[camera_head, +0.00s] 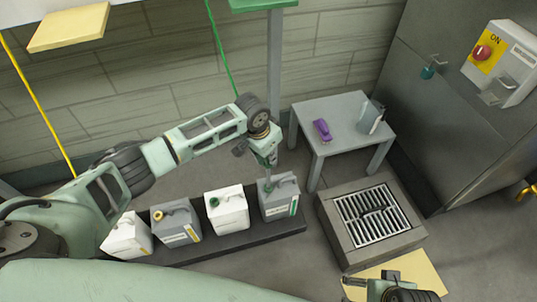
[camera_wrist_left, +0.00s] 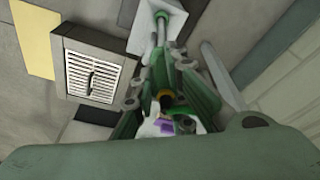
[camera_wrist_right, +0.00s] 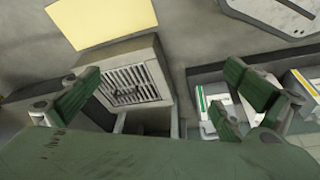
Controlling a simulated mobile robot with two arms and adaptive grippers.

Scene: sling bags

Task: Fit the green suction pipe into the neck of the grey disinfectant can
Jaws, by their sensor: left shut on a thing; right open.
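The grey disinfectant can with a green stripe (camera_head: 286,203) stands upright at the right end of a row of cans. My left gripper (camera_head: 267,158) is above this can, shut on the green suction pipe (camera_head: 267,176), which points down at the can's top. The pipe's lower end is at or just above the neck; I cannot tell if it is inside. The pipe also shows in the left wrist view (camera_wrist_left: 161,28), running away from the fingers. My right gripper (camera_wrist_right: 160,105) is open and empty, low at the right in the head view (camera_head: 384,284).
A white can (camera_head: 230,214), another grey can (camera_head: 180,235) and a further white can (camera_head: 128,241) stand left on the dark plinth (camera_head: 260,239). Right are a grate (camera_head: 373,214), a yellow mat (camera_head: 425,271) and a grey table (camera_head: 345,112) with a purple thing (camera_head: 322,130). A green hose (camera_head: 220,45) hangs behind.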

